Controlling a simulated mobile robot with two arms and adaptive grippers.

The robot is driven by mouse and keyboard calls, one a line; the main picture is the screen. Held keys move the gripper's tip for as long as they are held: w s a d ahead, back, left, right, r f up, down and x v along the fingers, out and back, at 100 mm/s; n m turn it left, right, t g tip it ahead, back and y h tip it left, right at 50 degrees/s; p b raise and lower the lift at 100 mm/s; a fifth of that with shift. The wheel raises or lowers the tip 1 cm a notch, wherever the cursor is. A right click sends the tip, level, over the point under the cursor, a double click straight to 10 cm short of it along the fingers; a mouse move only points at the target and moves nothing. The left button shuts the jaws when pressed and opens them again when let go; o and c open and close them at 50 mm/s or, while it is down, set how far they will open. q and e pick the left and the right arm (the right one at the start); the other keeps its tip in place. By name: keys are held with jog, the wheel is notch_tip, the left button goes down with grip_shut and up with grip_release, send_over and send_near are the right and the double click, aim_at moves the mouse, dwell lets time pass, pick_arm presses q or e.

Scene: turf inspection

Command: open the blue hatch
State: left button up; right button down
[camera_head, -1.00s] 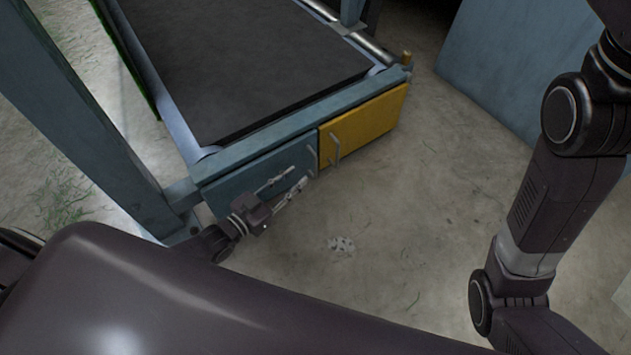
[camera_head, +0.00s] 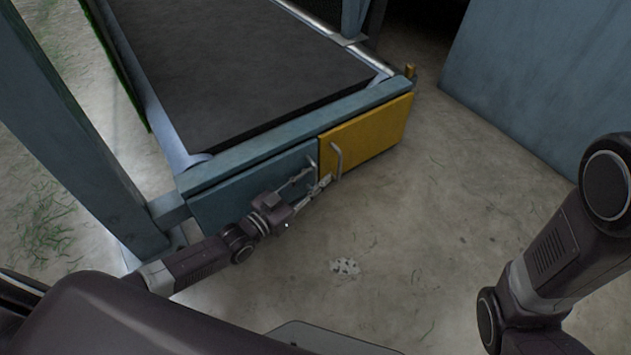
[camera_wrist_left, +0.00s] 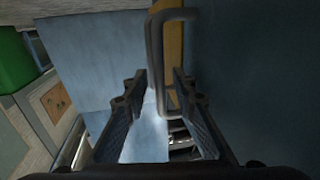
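The blue hatch (camera_head: 235,199) is the left panel on the front of the low conveyor frame, and it looks closed. Its thin grey handle (camera_head: 312,163) stands near its right edge. My left gripper (camera_head: 311,182) is open with its fingertips at the handle. In the left wrist view, the two fingers of the left gripper (camera_wrist_left: 155,92) are spread apart and the handle (camera_wrist_left: 155,52) shows between them. I cannot tell whether they touch it. My right gripper is out of view; only part of that arm shows at the right.
A closed yellow hatch (camera_head: 375,135) with its own handle (camera_head: 337,160) adjoins the blue one on the right. A dark belt (camera_head: 240,65) lies above. A blue post (camera_head: 75,130) stands at the left and a blue panel (camera_head: 550,80) at the right.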

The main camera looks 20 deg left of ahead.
pick_arm(q)
jog(key=shift+w, duration=0.1)
grip_shut()
dwell(0.4)
